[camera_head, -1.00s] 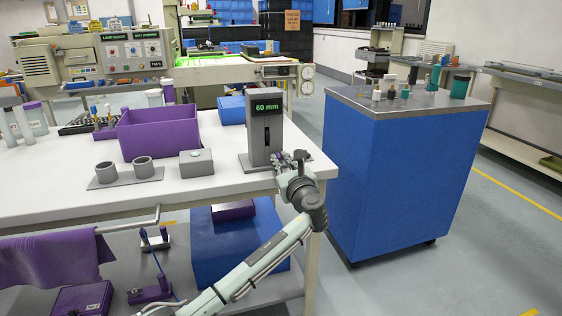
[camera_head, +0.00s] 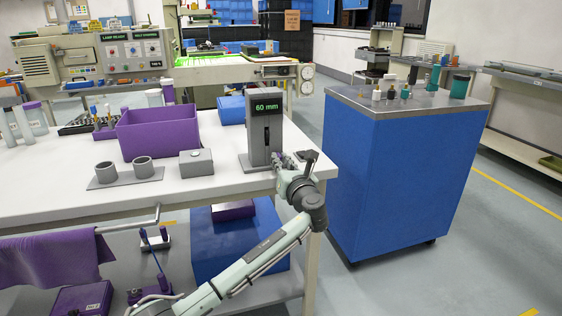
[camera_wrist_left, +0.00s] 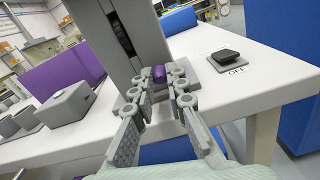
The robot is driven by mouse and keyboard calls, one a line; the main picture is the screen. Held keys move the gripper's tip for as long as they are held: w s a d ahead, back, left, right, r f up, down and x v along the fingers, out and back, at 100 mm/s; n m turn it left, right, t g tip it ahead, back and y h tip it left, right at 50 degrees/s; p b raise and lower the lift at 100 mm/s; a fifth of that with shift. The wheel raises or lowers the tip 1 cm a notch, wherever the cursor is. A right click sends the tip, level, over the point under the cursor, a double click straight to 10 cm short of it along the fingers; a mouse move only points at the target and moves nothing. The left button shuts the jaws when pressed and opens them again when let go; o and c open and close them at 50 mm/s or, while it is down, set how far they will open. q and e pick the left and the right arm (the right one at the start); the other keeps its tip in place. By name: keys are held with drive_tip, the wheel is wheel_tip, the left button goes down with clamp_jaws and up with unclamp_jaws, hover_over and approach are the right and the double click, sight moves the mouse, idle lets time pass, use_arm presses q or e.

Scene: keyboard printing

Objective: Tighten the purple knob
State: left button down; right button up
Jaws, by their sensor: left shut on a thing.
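The purple knob (camera_wrist_left: 159,74) shows in the left wrist view, low on the front of a grey upright device (camera_head: 265,133) with a green "60 mm" display. The device stands near the right end of the white table. My left gripper (camera_wrist_left: 161,76) is shut on the knob, one finger on each side of it. In the head view the left gripper (camera_head: 289,162) reaches the lower front of the device, and it mostly hides the knob. My right gripper is not in view.
A black switch (camera_wrist_left: 229,57) marked "OFF" sits right of the device. On the table are a grey box (camera_head: 196,162), a twin cup holder (camera_head: 125,174) and a purple bin (camera_head: 158,133). A blue cabinet (camera_head: 395,175) stands across a gap to the right.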

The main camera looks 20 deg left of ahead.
use_arm(q)
drive_tip(key=c, duration=1.5)
unclamp_jaws()
drive_tip(key=shift+c, duration=0.2)
drive_tip(key=v, duration=1.2)
